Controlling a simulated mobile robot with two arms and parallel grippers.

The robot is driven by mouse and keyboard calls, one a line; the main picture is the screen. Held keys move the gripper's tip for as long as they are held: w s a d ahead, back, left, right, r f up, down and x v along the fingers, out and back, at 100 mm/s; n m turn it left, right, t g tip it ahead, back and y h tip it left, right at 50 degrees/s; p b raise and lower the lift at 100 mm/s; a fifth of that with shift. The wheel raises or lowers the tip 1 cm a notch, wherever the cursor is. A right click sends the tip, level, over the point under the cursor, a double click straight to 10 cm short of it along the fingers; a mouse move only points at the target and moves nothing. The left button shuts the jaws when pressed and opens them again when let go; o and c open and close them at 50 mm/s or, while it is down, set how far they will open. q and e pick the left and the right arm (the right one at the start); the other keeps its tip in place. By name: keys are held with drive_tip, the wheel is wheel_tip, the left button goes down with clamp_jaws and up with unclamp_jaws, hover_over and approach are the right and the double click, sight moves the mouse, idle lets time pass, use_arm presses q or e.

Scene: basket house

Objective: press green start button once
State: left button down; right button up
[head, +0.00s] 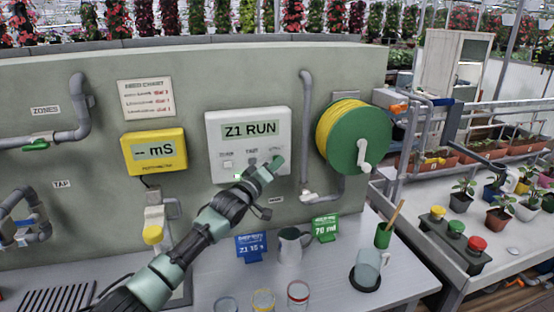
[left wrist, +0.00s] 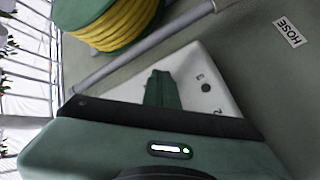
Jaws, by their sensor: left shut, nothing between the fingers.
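The white controller box (head: 214,132) is fixed to the green-grey wall panel, and its display reads "Z1 RUN". My left gripper (head: 273,163) is shut and empty, with its green fingertips in front of the lower right of the box's face. The left wrist view shows the closed fingers (left wrist: 160,90) over the white box face (left wrist: 195,68), beside a dark round button (left wrist: 206,88). I cannot tell whether the fingertips touch the box. No green start button shows clearly on its face; the gripper covers part of it. My right gripper is not in view.
A green hose reel (head: 372,138) with yellow hose is right of the box, beside a grey pipe (head: 305,120). A yellow mS meter (head: 155,168) hangs left. Below, a metal jug (head: 291,246) and cups stand on the bench. A stand (head: 440,243) carries yellow, green and red caps at right.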

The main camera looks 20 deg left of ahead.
use_arm(q)
drive_tip(key=shift+s+d+p, duration=0.3)
drive_tip(key=shift+s+p, duration=0.05)
drive_tip(key=shift+s, duration=0.2)
drive_tip(key=shift+d, duration=0.1)
drive_tip(key=s+d+p, duration=0.1)
drive_tip(key=s+p, duration=0.1)
drive_tip(key=s+d+p, duration=0.1)
drive_tip(key=s, duration=0.1)
drive_tip(key=shift+s+d+p, duration=0.1)
drive_tip(key=shift+d+p, duration=0.2)
drive_tip(key=shift+f, duration=0.1)
idle(0.5)
